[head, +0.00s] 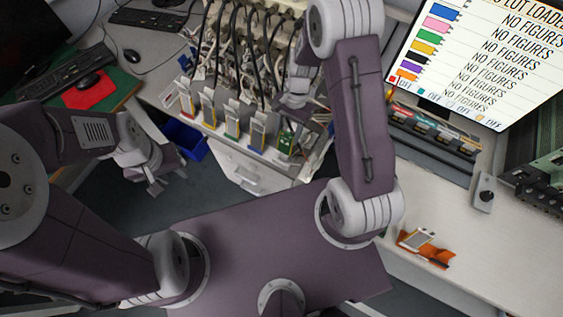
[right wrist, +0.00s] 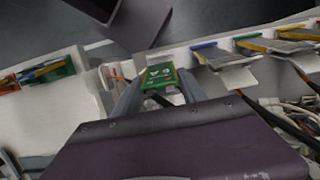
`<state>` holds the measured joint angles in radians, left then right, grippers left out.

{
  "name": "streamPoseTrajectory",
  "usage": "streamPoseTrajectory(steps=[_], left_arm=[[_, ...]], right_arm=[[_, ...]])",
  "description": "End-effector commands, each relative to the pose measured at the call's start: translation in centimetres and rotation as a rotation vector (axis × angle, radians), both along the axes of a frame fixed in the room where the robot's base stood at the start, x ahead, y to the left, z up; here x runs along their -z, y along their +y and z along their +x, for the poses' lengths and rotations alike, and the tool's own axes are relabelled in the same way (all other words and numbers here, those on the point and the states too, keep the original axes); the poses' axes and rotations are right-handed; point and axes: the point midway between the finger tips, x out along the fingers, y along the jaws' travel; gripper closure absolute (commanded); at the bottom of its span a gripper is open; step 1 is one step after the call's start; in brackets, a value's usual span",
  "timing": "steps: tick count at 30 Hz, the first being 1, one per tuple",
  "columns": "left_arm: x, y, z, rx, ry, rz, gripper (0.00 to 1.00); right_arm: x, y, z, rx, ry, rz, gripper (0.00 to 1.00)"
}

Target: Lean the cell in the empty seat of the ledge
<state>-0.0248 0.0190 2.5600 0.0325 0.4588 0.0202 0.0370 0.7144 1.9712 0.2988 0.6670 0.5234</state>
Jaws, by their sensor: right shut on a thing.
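My right gripper (right wrist: 161,78) is shut on a flat cell with a green face and white print (right wrist: 158,74). The held cell shows in the head view (head: 285,142) at the right end of the row on the white ledge (head: 217,131). In the right wrist view it is beside the leaning cell with the blue tab (right wrist: 222,62); I cannot tell whether it touches the ledge. Several silvery cells (head: 232,118) with coloured tabs lean along the ledge to its left. My left gripper (head: 168,182) is open and empty, left of the ledge.
Cables and connectors (head: 235,60) crowd behind the ledge. An orange holder (head: 427,248) with a pale piece lies on the right bench. A blue bin (head: 186,139) stands below the ledge. A screen (head: 480,60) is at the upper right.

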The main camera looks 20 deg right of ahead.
Motion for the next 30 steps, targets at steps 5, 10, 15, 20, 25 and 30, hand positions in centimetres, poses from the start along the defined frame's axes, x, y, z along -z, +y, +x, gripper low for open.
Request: streamPoseTrajectory(steps=[5,10,15,20,25,30], left_arm=[[1.0,0.0,0.0,0.0,0.0,0.0,0.64],[1.7,0.0,0.0,0.0,0.0,0.0,0.64],[2.4,0.0,0.0,0.0,0.0,0.0,0.64],[2.4,0.0,0.0,0.0,0.0,0.0,0.64],[2.4,0.0,0.0,0.0,0.0,0.0,0.64],[2.7,0.0,0.0,0.0,0.0,0.0,0.64]], right_arm=[[1.3,0.2,-0.2,-0.001,-0.001,-0.001,0.74],[2.3,0.4,-0.4,-0.001,0.001,0.0,0.74],[3.3,0.6,-0.6,-0.001,-0.001,-0.001,0.74],[3.4,0.7,-0.6,0.0,-0.001,-0.001,0.74],[3.4,0.7,-0.6,-0.001,-0.001,-0.001,0.74],[3.8,0.7,-0.7,-0.001,0.0,0.0,0.74]])
